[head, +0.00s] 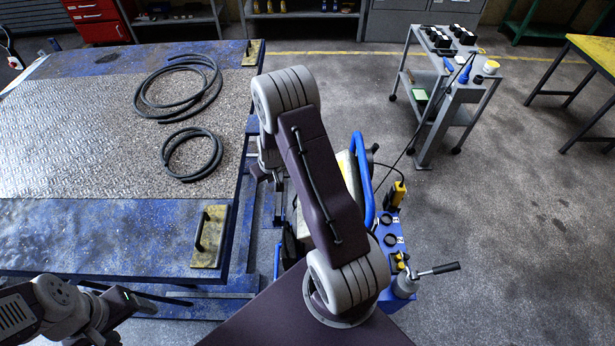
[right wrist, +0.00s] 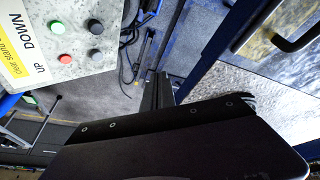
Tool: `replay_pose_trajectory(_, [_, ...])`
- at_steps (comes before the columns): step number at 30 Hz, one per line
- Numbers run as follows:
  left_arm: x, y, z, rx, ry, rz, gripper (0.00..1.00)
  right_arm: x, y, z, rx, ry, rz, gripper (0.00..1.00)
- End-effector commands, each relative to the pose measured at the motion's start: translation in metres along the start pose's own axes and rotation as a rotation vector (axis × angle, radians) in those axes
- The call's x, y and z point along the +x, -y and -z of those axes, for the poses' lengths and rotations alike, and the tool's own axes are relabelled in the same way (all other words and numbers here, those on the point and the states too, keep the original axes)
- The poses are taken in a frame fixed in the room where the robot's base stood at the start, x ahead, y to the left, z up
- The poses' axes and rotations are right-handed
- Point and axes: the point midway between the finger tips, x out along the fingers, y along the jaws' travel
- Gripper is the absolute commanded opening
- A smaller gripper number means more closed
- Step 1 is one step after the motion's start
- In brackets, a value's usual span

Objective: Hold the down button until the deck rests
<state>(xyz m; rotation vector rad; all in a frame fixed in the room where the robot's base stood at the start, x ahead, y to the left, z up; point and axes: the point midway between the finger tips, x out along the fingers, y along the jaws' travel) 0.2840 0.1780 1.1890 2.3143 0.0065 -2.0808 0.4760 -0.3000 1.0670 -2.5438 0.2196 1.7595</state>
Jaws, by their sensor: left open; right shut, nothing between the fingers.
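In the head view my right arm largely hides that gripper. The deck (head: 110,215) is a blue-edged chequer plate, raised above the floor. My left gripper (head: 138,302) is open at its near edge, partly cut off.
Two black hose coils (head: 190,155) lie on the deck, which has yellow-plated handles (head: 208,237). A blue hydraulic unit (head: 392,240) with a lever stands right of my arm. A grey trolley (head: 450,95) stands farther back.

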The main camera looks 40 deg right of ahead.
Motion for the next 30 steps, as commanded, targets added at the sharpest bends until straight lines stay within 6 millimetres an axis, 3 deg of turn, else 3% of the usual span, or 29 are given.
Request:
replay_pose_trajectory(1, [-0.030,-0.001,0.003,0.000,0.000,0.000,0.69,-0.006,-0.015,0.000,0.028,0.020,-0.013,0.00])
replay_pose_trajectory(3, [-0.043,-0.001,0.004,0.000,0.001,0.000,0.69,0.005,-0.030,-0.006,0.054,0.035,-0.028,0.00])
replay_pose_trajectory(9, [-0.054,-0.001,0.006,0.000,0.001,0.000,0.69,0.024,-0.049,-0.022,0.092,0.059,-0.046,0.00])
replay_pose_trajectory(20, [-0.048,-0.001,0.005,0.000,0.001,0.000,0.69,0.029,-0.050,-0.024,0.092,0.061,-0.046,0.00])
replay_pose_trajectory(30, [0.000,0.000,0.000,0.000,0.000,0.000,0.69,0.047,-0.059,-0.038,0.092,0.061,-0.046,0.00])
